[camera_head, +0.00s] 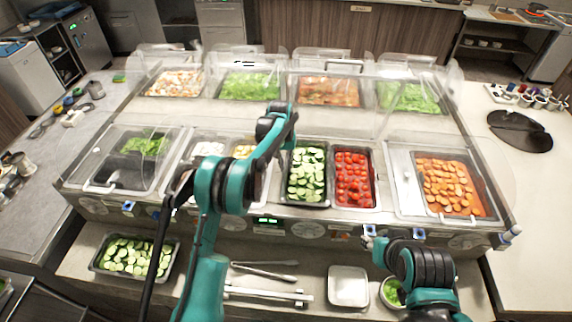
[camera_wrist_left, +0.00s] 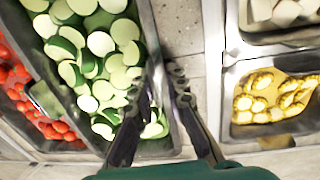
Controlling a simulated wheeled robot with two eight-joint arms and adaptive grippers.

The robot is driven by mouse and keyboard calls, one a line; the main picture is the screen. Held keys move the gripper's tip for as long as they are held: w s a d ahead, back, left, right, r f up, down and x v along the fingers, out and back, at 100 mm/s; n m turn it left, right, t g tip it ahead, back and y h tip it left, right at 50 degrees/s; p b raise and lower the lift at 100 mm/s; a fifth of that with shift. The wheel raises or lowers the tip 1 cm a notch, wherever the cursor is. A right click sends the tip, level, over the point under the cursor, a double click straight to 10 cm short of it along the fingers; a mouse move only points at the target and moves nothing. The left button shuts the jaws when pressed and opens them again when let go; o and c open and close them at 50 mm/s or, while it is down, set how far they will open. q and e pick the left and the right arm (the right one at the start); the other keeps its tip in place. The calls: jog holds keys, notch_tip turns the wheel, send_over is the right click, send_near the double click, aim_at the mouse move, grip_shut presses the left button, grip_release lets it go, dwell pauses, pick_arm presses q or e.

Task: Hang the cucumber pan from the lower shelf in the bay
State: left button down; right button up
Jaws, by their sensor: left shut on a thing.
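A dark pan of cucumber slices (camera_head: 307,172) sits in the front row of the counter, left of the red tomato pan (camera_head: 355,178). It also shows in the left wrist view (camera_wrist_left: 98,62). My left gripper (camera_wrist_left: 162,72) has one finger on each side of that pan's wall, on the side toward the corn, and is shut on it. In the head view my left arm hides these fingers. I cannot tell whether the pan rests fully on the bay's rim. Another cucumber pan (camera_head: 135,256) stands on the lower shelf (camera_head: 210,290) at the left. My right gripper (camera_head: 372,244) is near the counter's front edge; its fingers are unclear.
A corn pan (camera_wrist_left: 270,98) lies beside the gripped wall. Carrots (camera_head: 448,185) are to the right under a clear cover. Tongs (camera_head: 265,270), a white tray (camera_head: 348,286) and a bowl of greens (camera_head: 392,292) occupy the lower shelf. Clear guards (camera_head: 330,115) rise behind the front row.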

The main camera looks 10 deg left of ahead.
pick_arm(q)
jog(key=shift+s+a+f+b, duration=0.15)
jog(key=shift+f+b, duration=0.35)
dwell(0.8)
jog(key=c, duration=1.7)
grip_release()
jog(key=shift+o, duration=1.2)
jog(key=shift+a, duration=0.1)
jog(key=shift+a+f, duration=0.1)
jog(key=shift+d, duration=0.2)
notch_tip(320, 180, up, 12)
jog(key=shift+a, duration=0.4)
